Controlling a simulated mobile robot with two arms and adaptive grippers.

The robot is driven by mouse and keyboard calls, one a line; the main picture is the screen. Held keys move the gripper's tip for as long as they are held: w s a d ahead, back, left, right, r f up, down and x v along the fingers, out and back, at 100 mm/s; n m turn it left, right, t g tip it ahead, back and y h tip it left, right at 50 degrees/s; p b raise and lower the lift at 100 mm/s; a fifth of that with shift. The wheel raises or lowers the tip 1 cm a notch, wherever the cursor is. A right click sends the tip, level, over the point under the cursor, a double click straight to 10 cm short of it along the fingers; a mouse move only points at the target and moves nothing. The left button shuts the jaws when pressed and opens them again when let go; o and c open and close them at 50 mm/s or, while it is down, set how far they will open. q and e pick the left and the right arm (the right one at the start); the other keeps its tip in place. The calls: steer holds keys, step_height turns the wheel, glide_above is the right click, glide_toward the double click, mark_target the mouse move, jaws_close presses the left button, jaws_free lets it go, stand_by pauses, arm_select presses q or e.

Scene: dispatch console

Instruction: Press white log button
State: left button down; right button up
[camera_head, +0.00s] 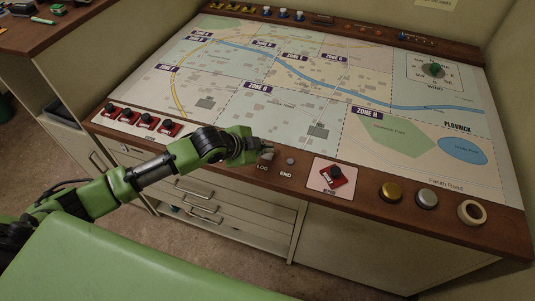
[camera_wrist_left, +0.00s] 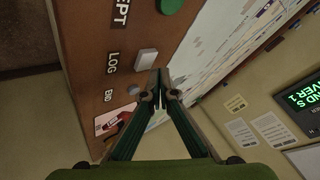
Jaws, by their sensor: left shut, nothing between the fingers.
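The white log button (camera_wrist_left: 146,61) is a pale square key on the brown console edge, beside the LOG label (camera_wrist_left: 112,62) in the left wrist view. In the head view the button (camera_head: 267,156) shows just above its label, partly covered by my gripper. My left gripper (camera_head: 268,147) is shut and empty, with its fingertips over the console close to the button. In the left wrist view the fingertips (camera_wrist_left: 160,88) appear just below and right of the button. I cannot tell whether they touch anything. My right gripper is not in view.
A small grey END button (camera_head: 290,161) sits right of the log button. A green button (camera_wrist_left: 170,4) is on its other side.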

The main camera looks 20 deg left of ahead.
mark_target(266, 156)
arm_select(q)
steer(key=shift+f, duration=0.4)
steer(key=shift+f, duration=0.45)
stand_by(0.5)
stand_by(0.3)
steer(key=shift+r+p, duration=0.8)
steer(key=shift+p, duration=0.05)
steer(key=shift+r, duration=0.1)
step_height(266, 156, up, 5)
steer(key=p, duration=0.5)
